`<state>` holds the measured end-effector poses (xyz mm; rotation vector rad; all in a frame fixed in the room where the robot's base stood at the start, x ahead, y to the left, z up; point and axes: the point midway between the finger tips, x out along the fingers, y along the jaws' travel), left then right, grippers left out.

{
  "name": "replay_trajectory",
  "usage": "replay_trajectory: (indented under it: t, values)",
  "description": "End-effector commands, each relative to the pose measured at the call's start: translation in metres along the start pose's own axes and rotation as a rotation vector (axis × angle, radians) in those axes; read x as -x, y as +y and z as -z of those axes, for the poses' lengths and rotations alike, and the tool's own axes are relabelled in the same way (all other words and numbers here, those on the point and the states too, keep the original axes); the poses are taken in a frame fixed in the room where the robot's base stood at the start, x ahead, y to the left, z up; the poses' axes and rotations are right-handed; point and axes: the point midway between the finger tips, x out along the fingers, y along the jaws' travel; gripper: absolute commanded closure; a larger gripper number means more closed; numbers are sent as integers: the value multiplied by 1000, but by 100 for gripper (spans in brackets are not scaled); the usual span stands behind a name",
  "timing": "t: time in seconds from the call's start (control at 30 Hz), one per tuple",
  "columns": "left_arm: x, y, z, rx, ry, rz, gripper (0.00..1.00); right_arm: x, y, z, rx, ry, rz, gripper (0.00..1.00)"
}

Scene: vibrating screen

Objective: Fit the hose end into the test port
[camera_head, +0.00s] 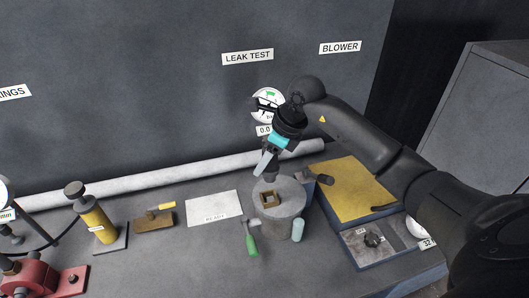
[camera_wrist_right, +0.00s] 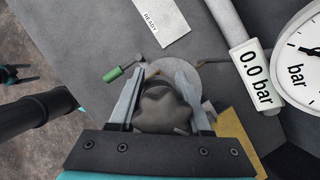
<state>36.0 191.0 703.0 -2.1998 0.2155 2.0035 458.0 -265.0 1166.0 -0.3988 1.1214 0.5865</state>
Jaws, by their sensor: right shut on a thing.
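My right gripper (camera_head: 265,168) is above the grey round housing (camera_head: 290,218), fingers pointing down. In the wrist view its fingers (camera_wrist_right: 160,92) are shut on a dark grey lobed piece (camera_wrist_right: 160,108). I cannot tell whether this piece is the hose end. The housing has a brown square opening (camera_head: 270,199) on top, just below the gripper; I cannot tell whether it is the test port. A dark cylindrical stub (camera_head: 325,179) shows right of the housing. What looks like my left gripper (camera_wrist_right: 18,73) is small at the wrist view's left edge, its jaws unclear.
A gauge (camera_head: 266,101), reading 0.0 bar in the wrist view, is on the wall. A white READY sheet (camera_head: 213,207) and yellow cylinder (camera_head: 98,222) are left.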

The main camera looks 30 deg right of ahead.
Motion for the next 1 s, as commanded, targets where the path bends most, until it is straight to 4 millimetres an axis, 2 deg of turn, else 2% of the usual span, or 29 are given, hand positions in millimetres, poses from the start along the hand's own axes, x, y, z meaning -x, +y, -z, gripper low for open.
replay_trajectory:
  t: [0.5,1.0]
  values:
    - [-6,4,0,-1,1,-5,21,0,-1,0,-10,-12,2,100]
    - [-43,5,-4,-2,0,-5,21,-42,0,18,-10,-11,0,100]
